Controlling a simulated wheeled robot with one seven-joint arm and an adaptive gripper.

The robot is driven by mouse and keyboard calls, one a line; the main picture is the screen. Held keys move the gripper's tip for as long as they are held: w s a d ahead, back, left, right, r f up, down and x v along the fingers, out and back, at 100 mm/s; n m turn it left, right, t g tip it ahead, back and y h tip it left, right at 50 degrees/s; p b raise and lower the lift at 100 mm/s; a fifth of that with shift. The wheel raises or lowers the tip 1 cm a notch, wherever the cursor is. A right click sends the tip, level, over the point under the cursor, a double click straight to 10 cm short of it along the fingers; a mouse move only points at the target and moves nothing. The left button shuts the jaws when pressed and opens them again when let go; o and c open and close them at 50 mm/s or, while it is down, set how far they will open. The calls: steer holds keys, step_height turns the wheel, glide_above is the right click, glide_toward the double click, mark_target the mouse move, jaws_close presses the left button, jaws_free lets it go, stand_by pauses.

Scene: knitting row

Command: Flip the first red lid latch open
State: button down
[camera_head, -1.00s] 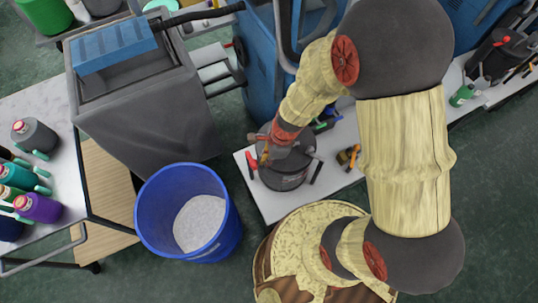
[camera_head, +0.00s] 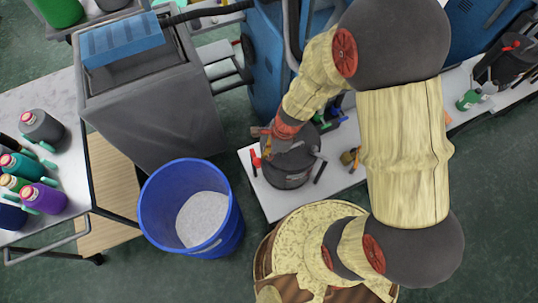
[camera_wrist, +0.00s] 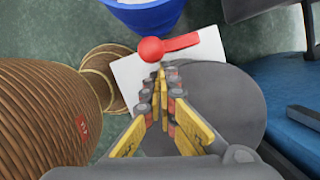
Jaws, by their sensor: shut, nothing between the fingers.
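A dark grey round pot with a lid (camera_head: 290,170) stands on a white table. A red latch (camera_head: 255,159) sits at its left side in the head view. In the wrist view the red latch (camera_wrist: 182,42) shows a round knob and a flat arm pointing right, just beyond my fingertips. The grey lid (camera_wrist: 225,100) lies below and to the right of my fingers there. My gripper (camera_wrist: 161,72) is shut and empty, its tips close to the knob; I cannot tell whether they touch. In the head view my gripper (camera_head: 267,138) is over the pot's left side, partly hidden by my wrist.
A blue bin (camera_head: 188,210) with pale contents stands left of the white table (camera_head: 270,205). A grey machine (camera_head: 150,110) and blue machinery (camera_head: 262,75) stand behind. Small tools (camera_head: 350,158) lie right of the pot. Several bottles (camera_head: 42,198) stand at far left.

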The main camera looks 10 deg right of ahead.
steer(key=v, duration=1.2)
stand_by(0.3)
steer(key=s+d+r+n+t+h+b, duration=0.1)
steer(key=s+d+r+n+t+b, duration=0.1)
steer(key=n, duration=0.7)
steer(key=s+d+r+n+t+h+b, duration=0.1)
steer(key=s+d+r+n+t+b, duration=0.2)
steer(key=s+r+n+b, duration=0.4)
step_height(320, 180, up, 4)
steer(key=d+n+b, duration=0.1)
steer(key=n+b, duration=0.1)
steer(key=n, duration=0.1)
steer(key=shift+d+h, duration=0.25)
steer(key=shift+h, duration=0.15)
